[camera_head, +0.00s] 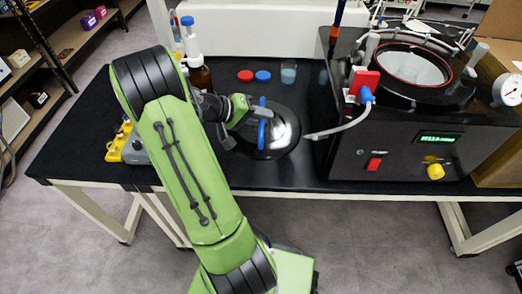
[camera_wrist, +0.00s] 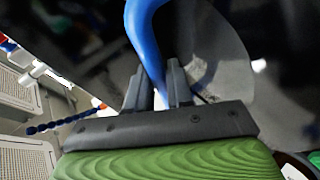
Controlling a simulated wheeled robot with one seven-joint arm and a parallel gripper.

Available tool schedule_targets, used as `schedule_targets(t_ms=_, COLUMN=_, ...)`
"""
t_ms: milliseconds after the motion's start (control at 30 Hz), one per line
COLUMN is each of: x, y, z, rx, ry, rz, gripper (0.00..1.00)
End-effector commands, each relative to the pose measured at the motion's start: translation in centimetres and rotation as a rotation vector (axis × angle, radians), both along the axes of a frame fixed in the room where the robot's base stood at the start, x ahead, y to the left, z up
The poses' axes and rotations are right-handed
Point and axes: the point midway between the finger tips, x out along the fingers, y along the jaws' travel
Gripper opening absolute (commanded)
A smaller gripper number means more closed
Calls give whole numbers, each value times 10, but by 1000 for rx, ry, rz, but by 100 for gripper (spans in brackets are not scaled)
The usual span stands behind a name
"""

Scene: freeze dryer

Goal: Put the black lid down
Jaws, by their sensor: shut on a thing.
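The black lid (camera_head: 284,118) is a round, glossy dome with a blue handle (camera_head: 262,125) across its top. In the head view it is at the table's middle, left of the freeze dryer, lying flat on or just above the black tabletop; I cannot tell which. My gripper (camera_head: 251,112) reaches it from the left and is shut on the blue handle. In the wrist view the blue handle (camera_wrist: 146,40) runs down between the fingers of my gripper (camera_wrist: 160,82). The lid's left part is hidden behind my arm.
The freeze dryer (camera_head: 400,150) stands to the right with its round chamber (camera_head: 413,68) open on top. A white hose (camera_head: 338,128) runs from its valve toward the lid. Behind the lid are a red cap (camera_head: 245,76), a blue cap (camera_head: 263,76) and a small beaker (camera_head: 289,72). A brown bottle (camera_head: 201,78) stands behind my arm.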

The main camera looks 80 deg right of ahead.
Motion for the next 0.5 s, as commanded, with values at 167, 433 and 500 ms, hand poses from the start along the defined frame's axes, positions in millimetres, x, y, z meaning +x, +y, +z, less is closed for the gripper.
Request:
schedule_targets(t_ms=167, x=-1, y=0, z=-44, rx=4, ry=5, rz=0, gripper=0)
schedule_targets(t_ms=433, x=-1, y=0, z=-81, rx=4, ry=4, rz=3, gripper=0)
schedule_targets(t_ms=500, x=-1, y=0, z=-92, rx=4, ry=4, rz=2, gripper=0)
